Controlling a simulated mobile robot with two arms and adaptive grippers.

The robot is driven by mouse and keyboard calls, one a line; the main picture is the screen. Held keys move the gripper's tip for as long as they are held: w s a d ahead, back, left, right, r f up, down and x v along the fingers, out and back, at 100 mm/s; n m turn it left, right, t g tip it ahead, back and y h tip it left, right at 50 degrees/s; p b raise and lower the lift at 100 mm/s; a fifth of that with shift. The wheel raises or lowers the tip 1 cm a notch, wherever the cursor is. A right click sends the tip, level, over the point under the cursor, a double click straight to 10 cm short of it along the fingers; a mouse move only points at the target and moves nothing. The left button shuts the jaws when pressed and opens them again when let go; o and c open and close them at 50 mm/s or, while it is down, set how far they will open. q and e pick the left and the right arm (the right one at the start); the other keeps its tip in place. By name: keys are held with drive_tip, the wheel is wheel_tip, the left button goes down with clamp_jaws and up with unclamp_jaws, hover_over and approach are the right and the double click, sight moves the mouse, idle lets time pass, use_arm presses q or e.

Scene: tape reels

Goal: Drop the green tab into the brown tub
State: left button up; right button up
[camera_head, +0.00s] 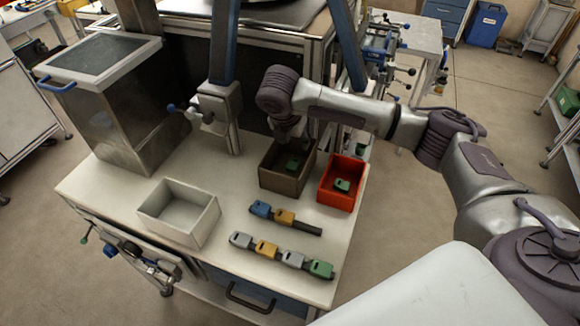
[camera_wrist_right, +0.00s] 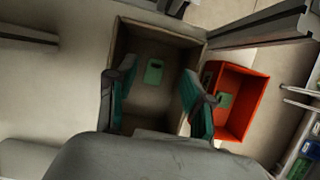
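The brown tub (camera_head: 270,180) stands near the back of the white bench, left of the red tub. A green tab (camera_head: 291,165) lies inside it; in the right wrist view this tab (camera_wrist_right: 154,71) lies flat on the tub's floor. My right gripper (camera_wrist_right: 160,85) is open over the brown tub, its two teal-padded fingers spread apart with nothing between them touching the pads. In the head view the right gripper (camera_head: 290,140) is partly hidden by its own wrist. Another green tab (camera_head: 320,268) sits at the right end of the front row. My left gripper is out of view.
The red tub (camera_head: 328,196) holds a green tab (camera_head: 342,185). An empty white tub (camera_head: 180,226) stands at left. A blue tab (camera_head: 260,208) and an orange tab (camera_head: 284,217) sit on a dark strip. A metal machine post (camera_head: 225,130) rises behind.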

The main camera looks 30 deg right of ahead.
idle(0.3)
drive_tip(key=v, duration=1.2)
drive_tip(key=shift+s+f, duration=0.1)
